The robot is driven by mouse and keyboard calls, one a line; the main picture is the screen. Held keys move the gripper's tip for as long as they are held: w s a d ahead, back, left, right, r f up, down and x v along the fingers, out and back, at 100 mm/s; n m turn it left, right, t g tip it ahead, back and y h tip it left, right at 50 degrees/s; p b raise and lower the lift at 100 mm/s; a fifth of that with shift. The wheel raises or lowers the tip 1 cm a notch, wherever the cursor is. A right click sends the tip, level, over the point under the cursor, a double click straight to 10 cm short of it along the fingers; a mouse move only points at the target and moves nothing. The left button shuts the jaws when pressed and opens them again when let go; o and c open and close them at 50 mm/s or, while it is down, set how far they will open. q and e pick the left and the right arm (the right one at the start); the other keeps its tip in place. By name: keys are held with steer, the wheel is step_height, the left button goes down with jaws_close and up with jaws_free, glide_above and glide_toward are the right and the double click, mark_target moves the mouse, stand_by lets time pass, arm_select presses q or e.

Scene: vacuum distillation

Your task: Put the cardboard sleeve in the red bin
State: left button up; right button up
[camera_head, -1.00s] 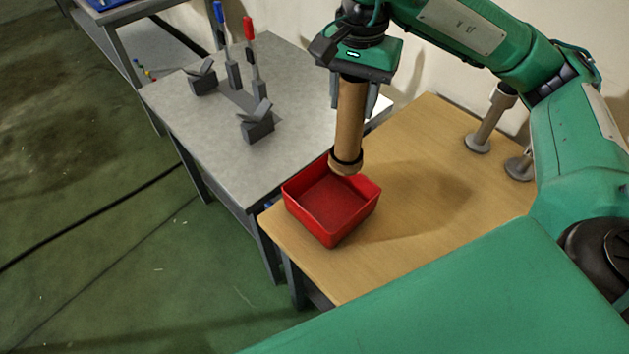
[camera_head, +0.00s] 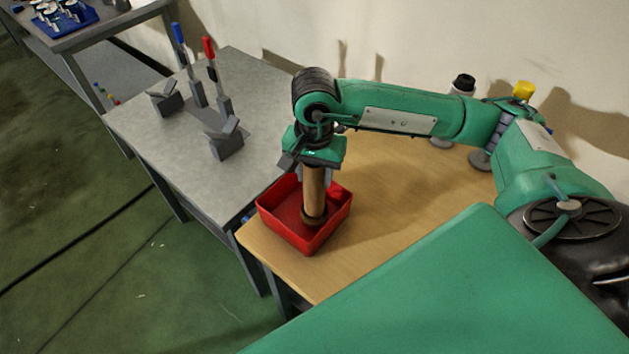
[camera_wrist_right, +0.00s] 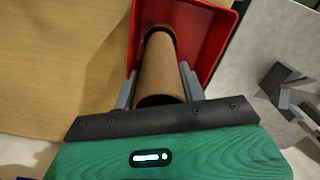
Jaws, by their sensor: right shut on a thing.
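The cardboard sleeve (camera_head: 313,194) is a brown tube with a darker ring at its lower end. It hangs upright from my right gripper (camera_head: 316,170), which is shut on its upper part. The sleeve's lower end shows inside the outline of the red bin (camera_head: 279,236); I cannot tell whether it touches the floor of the bin. In the right wrist view the sleeve (camera_wrist_right: 162,72) lies between the grey fingers of the right gripper (camera_wrist_right: 160,85), with the red bin (camera_wrist_right: 208,40) around its far end. My left gripper is not in view.
The bin stands on a wooden table (camera_head: 385,210). A grey table (camera_head: 150,125) adjoins at left, with grey blocks (camera_head: 226,142) and a blue (camera_head: 179,40) and a red-topped upright item (camera_head: 209,52). Stands with black (camera_head: 464,82) and yellow (camera_head: 523,90) tops are behind my right arm.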

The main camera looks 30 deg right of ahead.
mark_target(314, 209)
step_height(314, 209, down, 4)
steer(key=shift+s+r+p, duration=0.1)
steer(key=shift+p, duration=0.3)
steer(key=shift+f+b, duration=0.2)
steer(key=shift+b, duration=0.1)
steer(key=o, duration=1.3)
steer(key=shift+r, duration=0.1)
